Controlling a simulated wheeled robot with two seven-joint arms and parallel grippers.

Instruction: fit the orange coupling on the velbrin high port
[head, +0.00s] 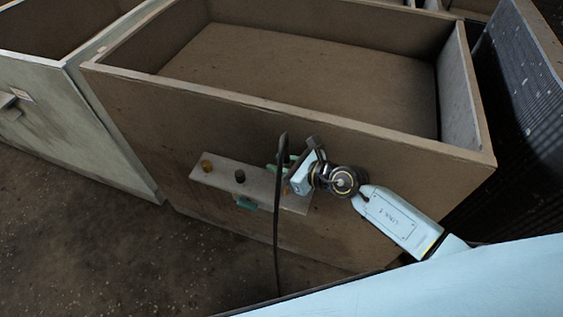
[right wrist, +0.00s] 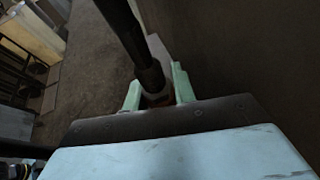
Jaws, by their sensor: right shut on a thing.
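A pale port plate (head: 222,179) is fixed to the front wall of the brown housing. It carries a yellow-gold fitting (head: 206,165) at its left and a dark fitting (head: 240,176) near its middle. No port names are legible, so I cannot tell which is the velbrin high port. My right gripper (head: 283,177) is at the plate's right end, hiding part of it. In the right wrist view its green fingers are shut on a brownish-orange coupling (right wrist: 157,99) with a dark hose (right wrist: 146,55). I cannot tell whether the coupling touches a port. My left gripper is out of view.
The hose (head: 277,235) arches by the gripper and hangs down in front of the plate. A teal piece (head: 246,203) sits at the plate's lower edge. The open-topped housing (head: 350,235) stands between a pale bin (head: 95,130) and a dark ribbed panel (head: 515,80). Floor at left is clear.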

